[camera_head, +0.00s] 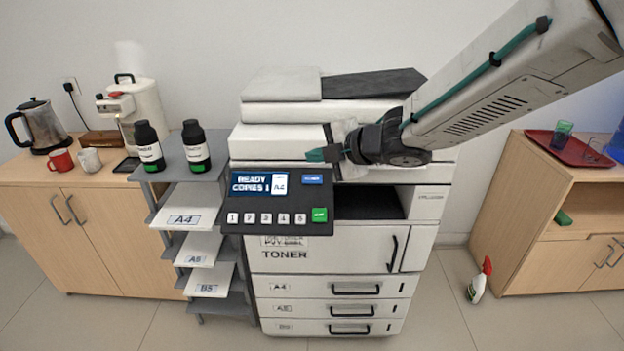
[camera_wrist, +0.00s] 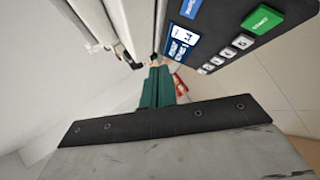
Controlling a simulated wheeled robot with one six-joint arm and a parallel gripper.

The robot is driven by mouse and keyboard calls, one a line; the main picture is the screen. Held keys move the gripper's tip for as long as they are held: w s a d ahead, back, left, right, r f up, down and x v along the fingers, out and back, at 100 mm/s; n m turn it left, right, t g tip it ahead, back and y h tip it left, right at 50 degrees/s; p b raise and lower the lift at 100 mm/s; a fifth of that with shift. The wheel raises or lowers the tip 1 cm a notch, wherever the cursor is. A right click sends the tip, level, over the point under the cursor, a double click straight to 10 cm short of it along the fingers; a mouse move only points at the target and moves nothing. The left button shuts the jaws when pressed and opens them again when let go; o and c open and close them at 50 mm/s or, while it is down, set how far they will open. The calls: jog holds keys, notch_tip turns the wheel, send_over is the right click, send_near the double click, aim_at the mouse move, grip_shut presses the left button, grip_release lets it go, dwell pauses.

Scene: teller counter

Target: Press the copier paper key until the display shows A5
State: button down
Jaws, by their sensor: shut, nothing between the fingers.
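The copier (camera_head: 340,245) stands against the wall with a dark control panel (camera_head: 235,213) at its front. The lit display (camera_head: 250,183) reads READY, COPIES 1, with a white box showing A4. The blue key (camera_head: 313,179) is right of the display; its label is too small to read surely. My gripper (camera_head: 314,155) is shut and empty, its teal fingertips just behind the panel's top edge, near the blue key. In the wrist view the shut fingers (camera_wrist: 158,85) show beside the display (camera_wrist: 181,44), apart from the blue key (camera_wrist: 190,8).
Below the display are several white number keys (camera_head: 266,218) and a green key (camera_head: 319,214). A paper rack (camera_head: 205,290) with bottles on top stands left of the copier. A spray bottle (camera_head: 480,280) stands on the floor at right.

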send_near(306, 177)
jog(key=shift+a+r+x, duration=0.1)
jog(key=shift+r+x, duration=0.05)
jog(key=shift+x, duration=0.7)
jog(key=shift+a+r+x, duration=0.1)
jog(key=shift+r+x, duration=0.05)
jog(key=shift+x, duration=0.7)
jog(key=shift+a+r+x, duration=0.1)
jog(key=shift+x, duration=0.75)
jog(key=shift+w+f, duration=0.2)
jog(key=shift+f, duration=0.1)
jog(key=shift+w+f, duration=0.25)
jog(key=shift+f, duration=0.15)
dwell(0.6)
dwell(0.3)
jog(key=shift+s+r, duration=0.45)
jog(key=shift+r, duration=0.3)
jog(key=s+r, duration=0.1)
jog(key=r, duration=0.1)
jog(key=s+r, duration=0.1)
jog(key=r, duration=0.1)
jog(key=shift+s+a+r, duration=0.1)
jog(key=shift+s, duration=0.25)
